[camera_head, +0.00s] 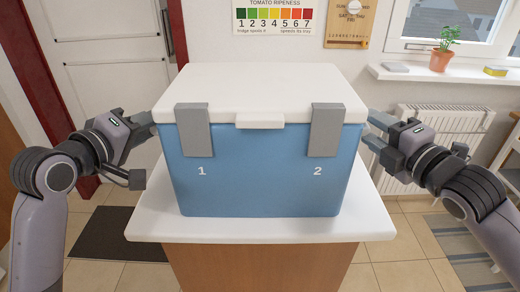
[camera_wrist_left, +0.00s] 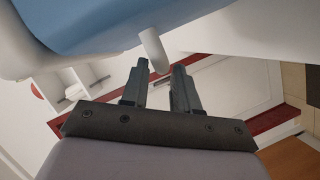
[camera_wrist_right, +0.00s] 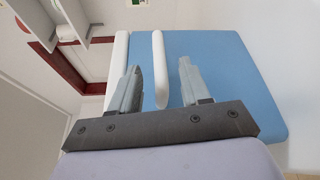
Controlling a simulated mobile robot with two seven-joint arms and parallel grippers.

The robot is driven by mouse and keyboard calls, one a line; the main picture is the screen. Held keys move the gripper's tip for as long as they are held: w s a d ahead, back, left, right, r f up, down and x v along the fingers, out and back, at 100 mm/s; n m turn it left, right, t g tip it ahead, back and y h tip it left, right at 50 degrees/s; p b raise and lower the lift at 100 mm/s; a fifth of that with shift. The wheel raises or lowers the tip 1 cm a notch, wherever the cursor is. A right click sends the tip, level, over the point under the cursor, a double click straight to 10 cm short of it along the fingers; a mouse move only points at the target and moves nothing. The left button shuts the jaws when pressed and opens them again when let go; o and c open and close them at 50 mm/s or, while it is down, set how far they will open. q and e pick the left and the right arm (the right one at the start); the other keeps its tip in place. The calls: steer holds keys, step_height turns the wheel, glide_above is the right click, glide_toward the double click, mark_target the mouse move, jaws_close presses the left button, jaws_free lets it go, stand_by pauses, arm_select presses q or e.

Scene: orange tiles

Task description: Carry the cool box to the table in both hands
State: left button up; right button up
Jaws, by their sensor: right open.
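The cool box (camera_head: 265,170) is blue with a white lid (camera_head: 260,85) and two grey latches, marked 1 and 2. It stands upright on a white top (camera_head: 270,229) over a wooden base. My left gripper (camera_head: 146,126) is open at the box's left side. In the left wrist view, the end of a white handle (camera_wrist_left: 154,50) lies between its spread fingers (camera_wrist_left: 158,82). My right gripper (camera_head: 374,130) is open at the box's right side. In the right wrist view, a white handle bar (camera_wrist_right: 160,60) runs between its fingers (camera_wrist_right: 157,82), with gaps on both sides.
A white door (camera_head: 105,60) with a dark red frame stands behind at left, with a dark mat (camera_head: 105,234) on the tiles. At right are a radiator (camera_head: 440,135), a windowsill with a potted plant (camera_head: 441,58), and a striped rug (camera_head: 465,245).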

arm_select(q)
steer(key=shift+x, duration=1.95)
arm_select(e)
steer(key=shift+x, duration=2)
arm_select(q)
steer(key=c, duration=0.4)
arm_select(e)
steer(key=c, duration=0.4)
arm_select(q)
jaws_close()
arm_select(e)
jaws_close()
steer(key=shift+d, duration=0.1)
arm_select(q)
steer(key=shift+w+r, duration=0.1)
steer(key=shift+r, duration=0.15)
arm_select(e)
steer(key=shift+r, duration=0.3)
